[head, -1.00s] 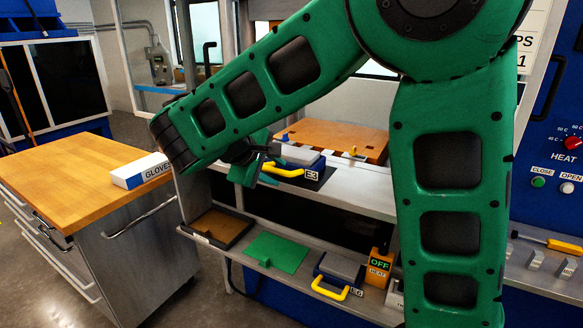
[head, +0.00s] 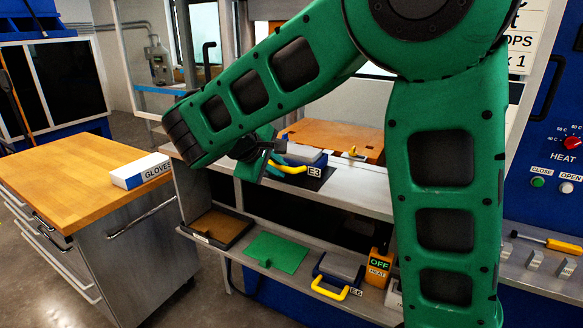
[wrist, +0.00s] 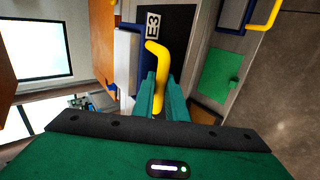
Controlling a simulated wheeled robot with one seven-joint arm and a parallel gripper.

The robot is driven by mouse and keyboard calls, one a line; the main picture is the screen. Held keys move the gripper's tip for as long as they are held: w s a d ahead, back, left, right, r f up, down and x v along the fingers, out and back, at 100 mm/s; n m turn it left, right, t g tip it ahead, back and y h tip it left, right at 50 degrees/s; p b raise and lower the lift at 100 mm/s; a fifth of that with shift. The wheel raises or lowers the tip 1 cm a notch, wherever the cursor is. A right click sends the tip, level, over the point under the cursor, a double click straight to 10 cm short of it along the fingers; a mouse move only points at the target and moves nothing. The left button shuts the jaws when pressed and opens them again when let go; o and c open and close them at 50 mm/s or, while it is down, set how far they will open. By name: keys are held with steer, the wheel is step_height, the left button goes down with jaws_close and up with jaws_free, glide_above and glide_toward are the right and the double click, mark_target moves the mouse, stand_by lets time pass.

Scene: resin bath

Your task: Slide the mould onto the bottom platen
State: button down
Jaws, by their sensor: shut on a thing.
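The mould marked E3 (head: 312,156) has a grey top, a blue base and a yellow handle (head: 291,166). It sits at the left of the upper shelf, partly over a dark flat plate (head: 320,182). I cannot tell whether that plate is the bottom platen. My gripper (head: 270,165) is shut on the handle. In the wrist view the green fingers of my gripper (wrist: 158,95) lie on both sides of the yellow handle (wrist: 157,62). The mould's far side is hidden.
An orange-brown board (head: 340,137) lies just behind the mould. The lower shelf holds a brown tray (head: 218,229), a green plate (head: 276,252), a mould marked E6 (head: 340,268) and an orange HEAT box showing OFF (head: 379,266). A wooden-topped cabinet (head: 75,180) stands left.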

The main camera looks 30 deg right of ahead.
mark_target(304, 148)
steer(key=shift+w+d, duration=0.6)
steer(key=shift+d, duration=0.3)
steer(key=shift+w+d, duration=0.6)
steer(key=shift+d, duration=0.25)
steer(key=shift+w+d, duration=0.6)
steer(key=shift+d, duration=0.3)
steer(key=shift+w+d, duration=0.85)
steer(key=shift+d, duration=0.25)
steer(key=shift+w+d, duration=0.8)
steer(key=shift+d, duration=0.35)
steer(key=shift+w+d, duration=0.85)
steer(key=shift+d, duration=0.35)
steer(key=shift+w+d, duration=0.8)
steer(key=shift+d, duration=0.3)
steer(key=shift+w+d, duration=0.85)
steer(key=shift+d, duration=0.3)
steer(key=shift+w+d, duration=0.8)
steer(key=shift+d, duration=0.3)
steer(key=c, duration=1.7)
jaws_free()
